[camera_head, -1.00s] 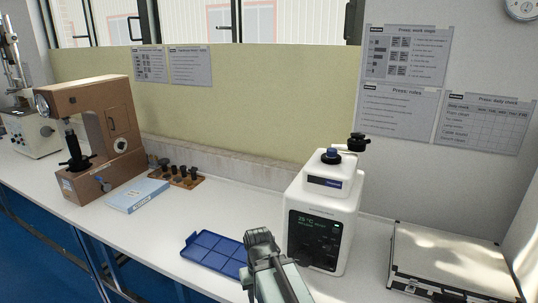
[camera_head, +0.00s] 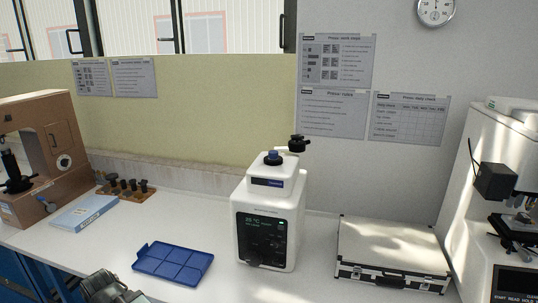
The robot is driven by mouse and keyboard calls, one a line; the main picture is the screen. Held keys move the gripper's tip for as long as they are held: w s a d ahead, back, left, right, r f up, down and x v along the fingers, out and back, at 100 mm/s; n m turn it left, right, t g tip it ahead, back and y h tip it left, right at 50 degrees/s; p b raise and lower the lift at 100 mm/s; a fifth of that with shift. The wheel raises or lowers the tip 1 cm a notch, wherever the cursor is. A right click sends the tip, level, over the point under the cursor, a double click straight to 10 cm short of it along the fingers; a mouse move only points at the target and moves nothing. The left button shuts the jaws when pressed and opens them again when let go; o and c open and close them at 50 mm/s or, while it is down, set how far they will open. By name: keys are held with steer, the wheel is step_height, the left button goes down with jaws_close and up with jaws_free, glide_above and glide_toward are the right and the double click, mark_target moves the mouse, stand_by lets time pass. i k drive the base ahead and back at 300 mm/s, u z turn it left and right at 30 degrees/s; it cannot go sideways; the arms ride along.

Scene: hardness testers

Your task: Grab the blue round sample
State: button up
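A small round blue piece (camera_head: 273,155) sits in a dark ring on top of the white press (camera_head: 268,222); I cannot tell for certain that it is the sample. A flat blue tray (camera_head: 172,262) with shallow compartments lies on the bench left of the press, and looks empty. My gripper (camera_head: 98,280) shows only in part at the bottom left edge, in front of and left of the tray. It is apart from the press and the blue piece. Whether its fingers are open or shut is not clear.
A black knob on an arm (camera_head: 297,144) stands beside the press top. A silver case (camera_head: 392,250) lies to the right, with a white tester (camera_head: 495,215) beyond it. A brown tester (camera_head: 35,150), a blue book (camera_head: 86,211) and a wooden rack (camera_head: 126,190) are left.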

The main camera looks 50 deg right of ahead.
mark_target(272, 154)
steer(key=u, duration=0.05)
steer(key=i, duration=1)
steer(key=z, duration=0.05)
